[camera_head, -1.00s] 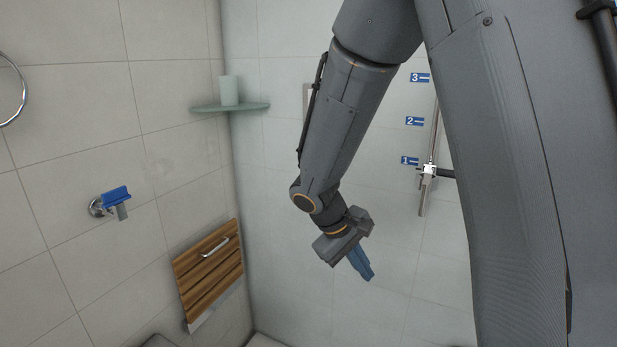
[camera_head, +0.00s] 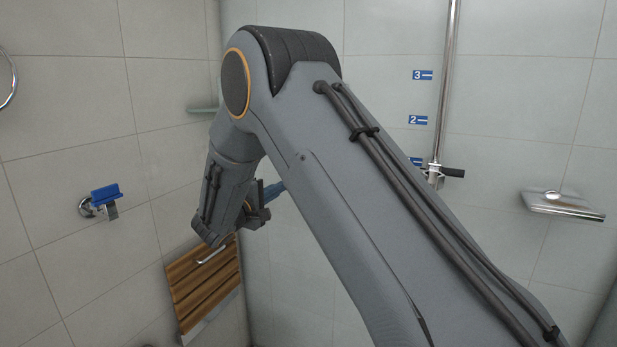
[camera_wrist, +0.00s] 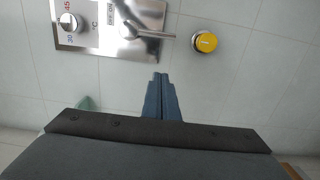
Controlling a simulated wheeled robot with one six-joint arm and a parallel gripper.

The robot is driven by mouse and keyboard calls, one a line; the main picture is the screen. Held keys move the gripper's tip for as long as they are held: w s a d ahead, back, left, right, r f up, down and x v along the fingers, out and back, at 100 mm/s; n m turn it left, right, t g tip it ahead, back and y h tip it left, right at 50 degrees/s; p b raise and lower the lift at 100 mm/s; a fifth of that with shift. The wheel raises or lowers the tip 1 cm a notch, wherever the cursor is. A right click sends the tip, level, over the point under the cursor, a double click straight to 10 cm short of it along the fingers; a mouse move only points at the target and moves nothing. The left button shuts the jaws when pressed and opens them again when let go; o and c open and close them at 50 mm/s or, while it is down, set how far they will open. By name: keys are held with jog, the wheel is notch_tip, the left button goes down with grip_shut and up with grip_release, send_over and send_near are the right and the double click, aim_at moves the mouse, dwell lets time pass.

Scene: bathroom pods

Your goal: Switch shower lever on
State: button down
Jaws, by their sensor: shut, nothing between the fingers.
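The shower lever (camera_wrist: 150,34) is a metal handle on a shiny steel panel (camera_wrist: 146,12) in the wrist view. It points to the right from its round pivot. My gripper (camera_wrist: 160,76) is shut and empty, its blue fingers together just below the lever in the picture, with a small gap showing. In the head view my gripper (camera_head: 276,189) shows small beside my forearm, pointing towards the back wall. The lever and its panel cannot be made out in the head view, where my arm covers part of the back wall.
A temperature knob (camera_wrist: 69,22) sits on the panel left of the lever, and a yellow button (camera_wrist: 205,42) sits to its right. In the head view are a folded wooden seat (camera_head: 203,288), a blue-topped fitting (camera_head: 105,195), a corner shelf (camera_head: 203,109) and a rail with a black handle (camera_head: 452,172).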

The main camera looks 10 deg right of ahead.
dwell(0.3)
jog(key=w+d+p, duration=0.4)
jog(key=w+d, duration=0.2)
jog(key=d, duration=0.4)
jog(key=shift+p, duration=0.3)
dwell(0.3)
